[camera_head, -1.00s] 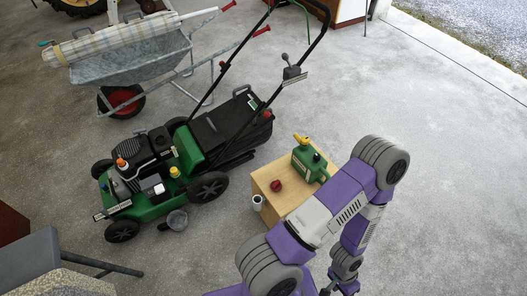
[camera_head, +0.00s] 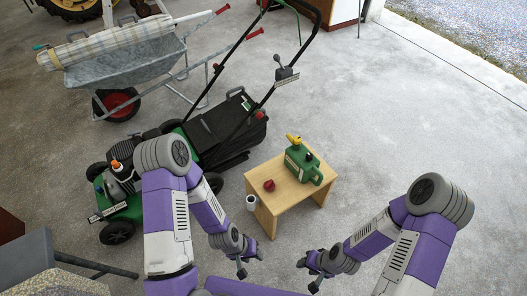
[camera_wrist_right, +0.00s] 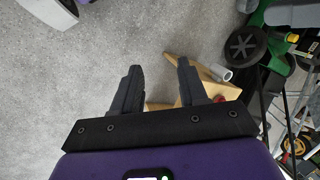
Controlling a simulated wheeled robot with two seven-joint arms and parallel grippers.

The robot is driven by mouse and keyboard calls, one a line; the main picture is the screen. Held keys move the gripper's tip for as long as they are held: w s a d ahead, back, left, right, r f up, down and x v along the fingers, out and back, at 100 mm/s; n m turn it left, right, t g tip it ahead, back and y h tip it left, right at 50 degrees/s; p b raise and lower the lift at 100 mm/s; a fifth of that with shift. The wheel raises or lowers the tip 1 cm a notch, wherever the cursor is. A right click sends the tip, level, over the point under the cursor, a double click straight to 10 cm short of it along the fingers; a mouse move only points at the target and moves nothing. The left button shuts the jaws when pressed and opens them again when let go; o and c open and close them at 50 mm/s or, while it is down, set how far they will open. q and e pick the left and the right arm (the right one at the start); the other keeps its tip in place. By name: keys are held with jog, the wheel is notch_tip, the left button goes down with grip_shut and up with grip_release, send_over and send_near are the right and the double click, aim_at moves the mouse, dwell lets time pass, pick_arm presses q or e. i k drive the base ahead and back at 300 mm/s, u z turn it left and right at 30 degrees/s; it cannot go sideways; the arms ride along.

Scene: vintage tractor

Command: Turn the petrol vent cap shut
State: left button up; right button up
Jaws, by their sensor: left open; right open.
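The green petrol can (camera_head: 302,163) stands upright on a small wooden table, with a yellow spout (camera_head: 293,139) on top. A small dark cap (camera_head: 309,156) sits on top of the can at its right; whether it is loose or tight is too small to tell. A red cap (camera_head: 269,185) lies on the tabletop left of the can. My left gripper (camera_head: 251,265) is open and empty, in front of the table. My right gripper (camera_head: 306,274) is open and empty to its right; its two fingers (camera_wrist_right: 158,68) show spread in the right wrist view. Neither touches the can.
The wooden table (camera_head: 289,201) also shows in the right wrist view (camera_wrist_right: 219,89), partly behind the fingers. The green mower (camera_head: 115,203) stands left, partly hidden by my left arm. Concrete floor (camera_head: 390,130) is clear to the right.

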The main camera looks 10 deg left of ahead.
aim_at(309, 156)
jog(key=u, duration=0.2)
jog(key=i, duration=1)
